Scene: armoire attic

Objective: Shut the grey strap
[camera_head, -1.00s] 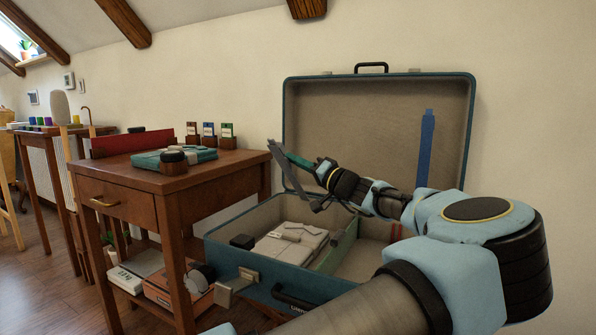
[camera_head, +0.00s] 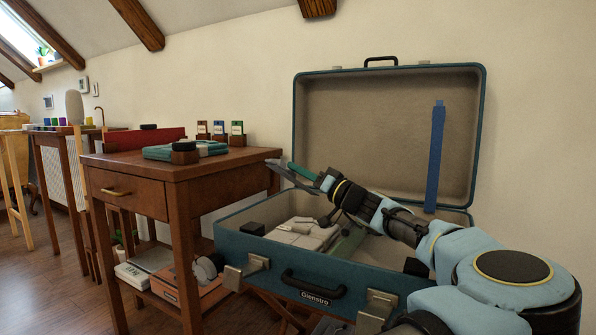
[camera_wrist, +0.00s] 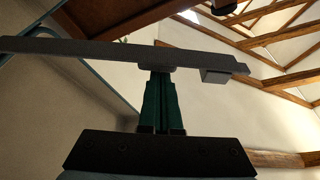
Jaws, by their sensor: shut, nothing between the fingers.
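The grey strap (camera_head: 281,168) is a flat bar that slants above the left part of the open suitcase (camera_head: 335,277). In the wrist view the grey strap (camera_wrist: 95,51) crosses the picture just beyond my fingertips, with a small block under its right end. My gripper (camera_head: 297,170) has green fingers and is shut with nothing between them. In the wrist view my gripper (camera_wrist: 162,78) has its tips against or very close to the strap; I cannot tell if they touch. My arm hides the strap's lower end in the head view.
A blue strap (camera_head: 437,158) stands upright before the raised lid (camera_head: 370,120). Latches (camera_head: 246,270) and a handle are on the suitcase front. A wooden side table (camera_head: 150,168) with a teal case stands close on the left. Papers lie in the suitcase.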

